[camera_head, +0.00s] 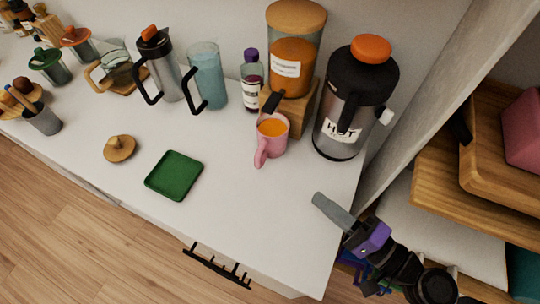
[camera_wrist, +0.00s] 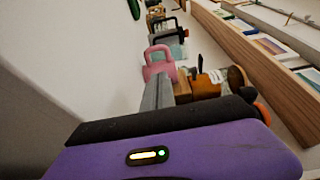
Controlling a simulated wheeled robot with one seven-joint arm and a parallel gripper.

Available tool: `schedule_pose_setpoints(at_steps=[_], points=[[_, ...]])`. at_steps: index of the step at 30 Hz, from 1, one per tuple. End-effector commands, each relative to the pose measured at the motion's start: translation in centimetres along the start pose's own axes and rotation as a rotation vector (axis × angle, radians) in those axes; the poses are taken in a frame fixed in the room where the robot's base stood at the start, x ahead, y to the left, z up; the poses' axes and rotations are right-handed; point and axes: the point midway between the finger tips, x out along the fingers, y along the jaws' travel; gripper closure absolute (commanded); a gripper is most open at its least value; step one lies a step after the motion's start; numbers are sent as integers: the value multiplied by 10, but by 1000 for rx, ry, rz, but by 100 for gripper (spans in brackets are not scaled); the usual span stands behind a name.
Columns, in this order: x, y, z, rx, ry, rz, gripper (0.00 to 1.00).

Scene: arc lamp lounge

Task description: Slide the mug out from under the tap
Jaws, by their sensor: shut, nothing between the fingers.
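The pink mug (camera_head: 265,150) stands upright on the white counter, with orange liquid inside. Its handle points toward the counter's front. It is below the black tap (camera_head: 271,103) of the orange drink dispenser (camera_head: 294,60), which sits on a wooden stand (camera_head: 303,105). My gripper (camera_head: 318,198) is shut and empty, to the right of and in front of the mug, apart from it. In the wrist view, the mug (camera_wrist: 160,68) shows just beyond my grey fingertips (camera_wrist: 163,82), which hide part of the area in front of it.
A black and steel hot-drink urn (camera_head: 352,105) stands right of the dispenser. A small purple-capped bottle (camera_head: 251,85) and a teal pitcher (camera_head: 207,78) stand to its left. A green square tray (camera_head: 174,175) and a wooden lid (camera_head: 119,149) lie left of the mug. The front right counter is clear.

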Motion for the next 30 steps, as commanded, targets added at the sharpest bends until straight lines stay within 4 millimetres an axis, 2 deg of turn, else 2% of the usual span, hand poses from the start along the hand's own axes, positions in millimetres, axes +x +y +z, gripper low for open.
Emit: schedule_pose_setpoints(at_steps=[3, 18, 24, 30], points=[[25, -2, 1, 0, -4, -1, 100], [122, -2, 0, 0, -2, 0, 100], [146, 0, 0, 0, -1, 1, 100], [155, 0, 0, -1, 0, 1, 100]])
